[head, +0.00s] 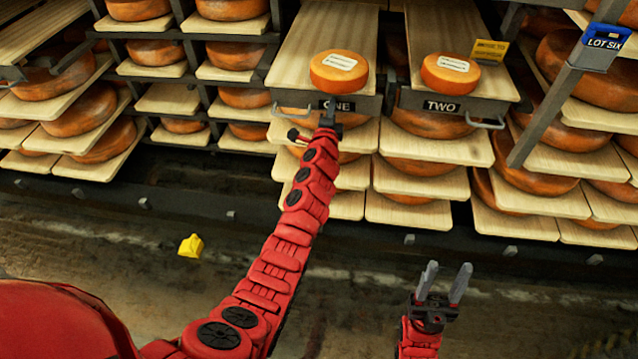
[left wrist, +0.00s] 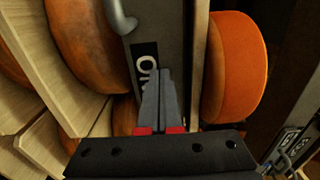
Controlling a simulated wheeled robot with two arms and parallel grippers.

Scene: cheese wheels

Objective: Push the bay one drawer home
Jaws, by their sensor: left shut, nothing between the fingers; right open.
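The bay one drawer is a pale wooden board (head: 318,38) with a dark front labelled ONE (head: 338,105) and a metal handle. A small orange cheese wheel with a white label (head: 339,72) sits on it. The drawer sticks out of the rack. My left gripper (head: 329,118) is shut and empty at the drawer front. In the left wrist view its fingertips (left wrist: 164,72) are at the dark front beside the ONE label (left wrist: 146,72); I cannot tell whether they touch. My right gripper (head: 446,270) is open and empty, low in front of the rack.
The drawer labelled TWO (head: 440,104) sticks out to the right, with a cheese wheel (head: 450,73) and a yellow card (head: 489,51). A blue LOT SIX tag (head: 606,38) is at far right. Loaded shelves surround both drawers. A yellow object (head: 191,246) lies on the floor.

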